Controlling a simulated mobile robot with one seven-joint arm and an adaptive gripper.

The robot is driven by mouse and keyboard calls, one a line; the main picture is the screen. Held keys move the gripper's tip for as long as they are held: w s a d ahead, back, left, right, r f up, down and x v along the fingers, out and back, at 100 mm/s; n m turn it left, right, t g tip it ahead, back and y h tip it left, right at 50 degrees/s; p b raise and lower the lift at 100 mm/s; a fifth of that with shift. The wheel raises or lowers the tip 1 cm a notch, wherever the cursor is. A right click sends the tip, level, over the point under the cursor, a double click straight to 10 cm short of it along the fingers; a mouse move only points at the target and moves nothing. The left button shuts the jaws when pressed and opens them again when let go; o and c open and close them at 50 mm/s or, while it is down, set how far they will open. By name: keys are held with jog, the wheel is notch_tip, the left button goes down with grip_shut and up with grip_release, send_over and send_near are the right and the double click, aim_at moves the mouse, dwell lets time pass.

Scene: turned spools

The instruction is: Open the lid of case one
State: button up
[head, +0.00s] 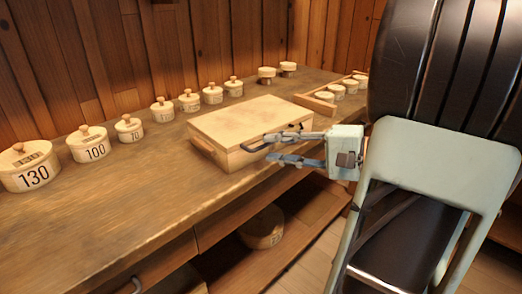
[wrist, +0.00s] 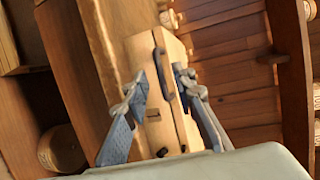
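A pale wooden case (head: 235,125) sits on the workbench with its flat lid (head: 250,115) down. A dark curved handle (head: 256,147) is on its front side; it also shows in the wrist view (wrist: 162,72). My gripper (head: 271,148) is at the front right of the case with its fingers apart. In the wrist view my gripper (wrist: 163,84) has one finger on each side of the handle, and I see no grip on it. Whether a finger touches the handle or case is unclear. I cannot read a number on the case.
Round lidded boxes, including one marked 130 (head: 30,167) and one marked 100 (head: 88,144), line the back of the workbench (head: 130,215). A round box (head: 262,228) lies on the shelf below.

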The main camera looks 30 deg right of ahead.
aim_at(264, 147)
jog(key=shift+b+x, duration=0.3)
jog(key=shift+x, duration=1.85)
jog(key=shift+c, duration=0.4)
grip_shut()
